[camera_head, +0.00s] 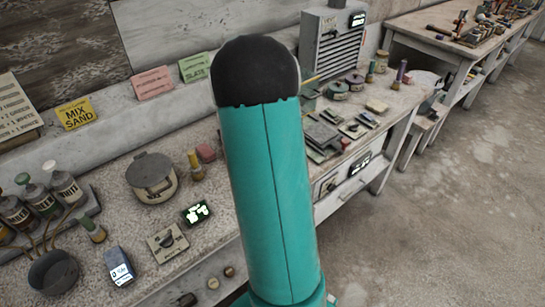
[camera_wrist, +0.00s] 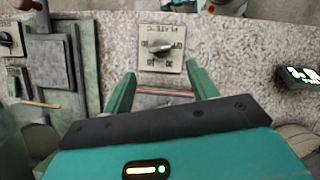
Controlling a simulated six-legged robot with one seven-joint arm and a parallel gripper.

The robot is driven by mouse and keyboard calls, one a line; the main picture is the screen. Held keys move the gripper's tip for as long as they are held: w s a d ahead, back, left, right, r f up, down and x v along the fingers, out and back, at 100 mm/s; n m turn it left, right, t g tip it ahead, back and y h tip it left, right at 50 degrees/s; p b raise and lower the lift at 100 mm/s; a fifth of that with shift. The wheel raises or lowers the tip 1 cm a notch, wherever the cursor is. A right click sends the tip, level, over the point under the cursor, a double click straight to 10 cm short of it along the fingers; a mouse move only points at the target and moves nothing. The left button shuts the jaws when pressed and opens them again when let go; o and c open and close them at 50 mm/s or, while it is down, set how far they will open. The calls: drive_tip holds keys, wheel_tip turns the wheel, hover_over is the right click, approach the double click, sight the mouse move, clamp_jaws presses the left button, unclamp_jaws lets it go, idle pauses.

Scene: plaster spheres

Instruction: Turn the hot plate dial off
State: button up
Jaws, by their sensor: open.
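In the wrist view the hot plate dial is a grey knob (camera_wrist: 160,47) on a square cream plate (camera_wrist: 147,62) marked "PLATE" on the speckled bench top. Its pointer lies nearly sideways in the picture. My gripper (camera_wrist: 160,73) is open. Its two green fingers reach towards the plate, one near each lower corner, with the knob beyond the tips and nothing between them. I cannot tell the height of the tips over the bench. In the head view my teal arm hides the gripper and seems to hide this dial.
Another dial on a plate (camera_head: 167,241) and a lit display (camera_head: 197,213) stand left of my arm, with a lidded pot (camera_head: 152,178) behind. The display also shows in the wrist view (camera_wrist: 300,75). Grey slabs (camera_wrist: 48,60) lie left of the gripper. Open floor (camera_head: 450,220) is at right.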

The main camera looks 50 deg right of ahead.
drive_tip(key=v, duration=0.6)
idle(0.4)
drive_tip(key=a+r+t+h, duration=0.15)
drive_tip(key=a+r, duration=0.25)
drive_tip(key=a, duration=0.5)
drive_tip(key=a+r+t, duration=0.3)
drive_tip(key=a+r, duration=0.1)
drive_tip(key=a, duration=0.5)
drive_tip(key=s+a+t+y, duration=0.1)
drive_tip(key=s+a+t, duration=0.1)
drive_tip(key=s+a, duration=0.3)
drive_tip(key=s+a+t, duration=0.3)
drive_tip(key=s+a, duration=0.1)
drive_tip(key=a, duration=0.9)
drive_tip(key=shift+s+r+m+y, duration=0.3)
drive_tip(key=shift+s+y, duration=0.05)
drive_tip(key=shift+s, duration=0.05)
drive_tip(key=shift+t, duration=0.25)
